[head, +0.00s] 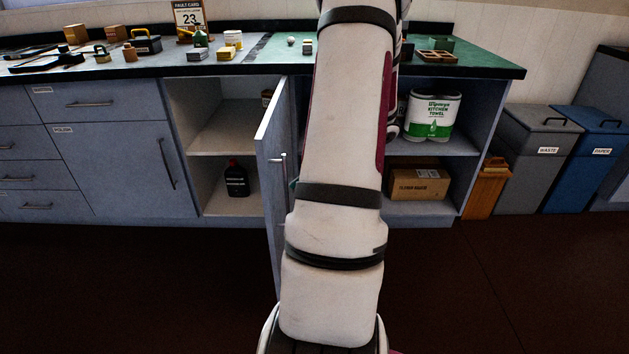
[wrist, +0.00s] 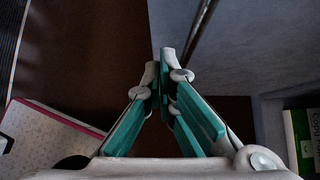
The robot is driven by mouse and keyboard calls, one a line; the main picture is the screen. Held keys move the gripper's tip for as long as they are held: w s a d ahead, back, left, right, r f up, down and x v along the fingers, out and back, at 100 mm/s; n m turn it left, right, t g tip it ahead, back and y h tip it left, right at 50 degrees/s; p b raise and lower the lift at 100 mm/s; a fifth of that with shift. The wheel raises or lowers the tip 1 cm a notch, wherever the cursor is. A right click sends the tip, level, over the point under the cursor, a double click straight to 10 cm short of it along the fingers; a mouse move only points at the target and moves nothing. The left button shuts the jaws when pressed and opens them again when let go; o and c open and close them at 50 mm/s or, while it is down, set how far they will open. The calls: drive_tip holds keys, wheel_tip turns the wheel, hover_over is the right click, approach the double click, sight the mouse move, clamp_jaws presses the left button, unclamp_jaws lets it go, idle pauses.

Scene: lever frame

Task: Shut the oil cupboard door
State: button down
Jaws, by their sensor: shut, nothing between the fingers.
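Inside the cupboard is a dark bottle (head: 236,180) on the lower level. My arm hides part of the door's right side and my gripper in the head view. In the wrist view my gripper (wrist: 164,56) is shut and empty. Its tips lie close to the lower left of a blue-grey panel (wrist: 250,45) with a dark bar, probably the door. I cannot tell whether they touch.
An open shelf right of my arm holds a kitchen towel pack (head: 431,116) and a cardboard box (head: 419,182). Waste (head: 535,150) and paper (head: 590,155) bins stand further right. Several small items are on the worktop (head: 480,66). The dark floor in front is clear.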

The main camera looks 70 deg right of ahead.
sight(270, 198)
drive_tip(key=shift+w+a+f+b, duration=0.1)
drive_tip(key=shift+w+a+b, duration=0.15)
drive_tip(key=shift+w, duration=0.5)
drive_tip(key=shift+w+a+f+b, duration=0.1)
drive_tip(key=shift+w+a, duration=0.2)
drive_tip(key=shift+w, duration=0.4)
drive_tip(key=shift+w+a+f+b, duration=0.1)
drive_tip(key=shift+w+a+b, duration=0.15)
drive_tip(key=shift+w, duration=0.5)
